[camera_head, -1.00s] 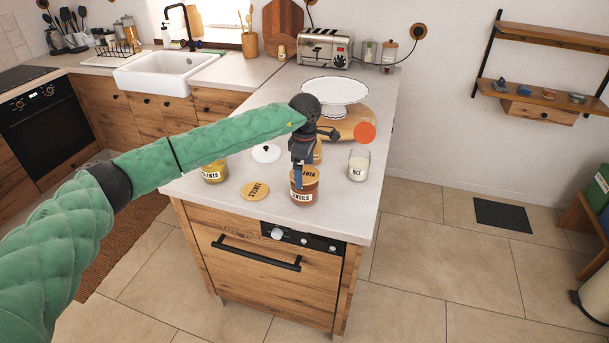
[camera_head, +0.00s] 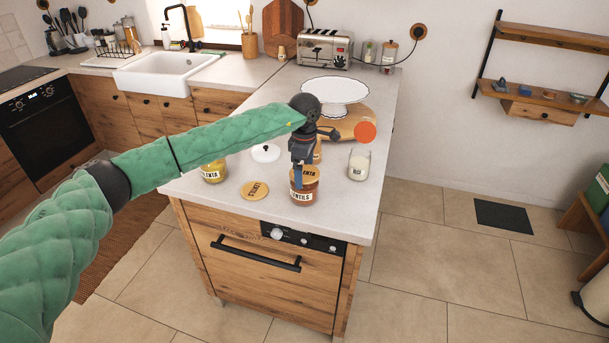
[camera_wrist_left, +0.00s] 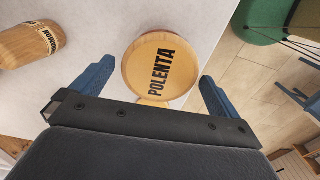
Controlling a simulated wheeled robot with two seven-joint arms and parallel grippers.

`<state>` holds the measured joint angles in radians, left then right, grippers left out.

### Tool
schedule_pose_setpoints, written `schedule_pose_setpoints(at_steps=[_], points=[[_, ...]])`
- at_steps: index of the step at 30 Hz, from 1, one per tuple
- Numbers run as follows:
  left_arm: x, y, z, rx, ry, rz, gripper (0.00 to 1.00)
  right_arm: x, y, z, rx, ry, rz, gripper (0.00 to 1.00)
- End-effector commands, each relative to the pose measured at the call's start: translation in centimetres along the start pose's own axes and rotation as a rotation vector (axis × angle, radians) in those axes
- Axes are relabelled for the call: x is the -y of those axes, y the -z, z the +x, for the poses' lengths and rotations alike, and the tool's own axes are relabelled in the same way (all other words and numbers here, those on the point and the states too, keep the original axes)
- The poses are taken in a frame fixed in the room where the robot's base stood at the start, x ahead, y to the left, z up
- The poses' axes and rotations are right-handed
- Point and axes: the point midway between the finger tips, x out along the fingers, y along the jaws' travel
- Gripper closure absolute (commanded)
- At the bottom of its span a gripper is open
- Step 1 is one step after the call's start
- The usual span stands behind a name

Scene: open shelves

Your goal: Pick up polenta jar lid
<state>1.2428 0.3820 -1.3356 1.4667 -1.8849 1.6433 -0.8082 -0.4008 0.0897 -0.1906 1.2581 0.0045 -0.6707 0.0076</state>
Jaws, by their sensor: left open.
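The polenta jar lid (camera_wrist_left: 158,68) is a round wooden disc marked "POLENTA". In the left wrist view it lies between the two blue fingers of my left gripper (camera_wrist_left: 156,76), with a gap on each side. In the head view the lid (camera_head: 309,172) sits on top of a brown jar (camera_head: 303,195) labelled "LENTILS", partly hidden by my gripper (camera_head: 299,182). My left gripper is open, pointing down at the lid. My right gripper does not show.
A yellow jar (camera_head: 214,173) stands on the counter (camera_head: 225,195) to the left, a whitish jar (camera_head: 359,166) to the right. A white lid (camera_head: 265,153) lies behind. A cake stand (camera_head: 334,90) and round board (camera_head: 352,128) are farther back.

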Motion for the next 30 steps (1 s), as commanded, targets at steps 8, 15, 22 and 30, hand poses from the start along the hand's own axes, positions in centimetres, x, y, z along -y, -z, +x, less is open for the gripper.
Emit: schedule_pose_setpoints(at_steps=[8, 15, 22, 30], points=[[0.0, 0.0, 0.0, 0.0, 0.0, 0.0, 0.0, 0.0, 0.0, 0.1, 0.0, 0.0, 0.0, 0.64], [0.0, 0.0, 0.0, 0.0, 0.0, 0.0, 0.38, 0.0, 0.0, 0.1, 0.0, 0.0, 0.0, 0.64], [0.0, 0.0, 0.0, 0.0, 0.0, 0.0, 0.38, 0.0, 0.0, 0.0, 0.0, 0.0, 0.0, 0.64], [0.0, 0.0, -0.6, 0.001, 0.0, 0.0, 0.38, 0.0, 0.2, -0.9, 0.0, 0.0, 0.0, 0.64]])
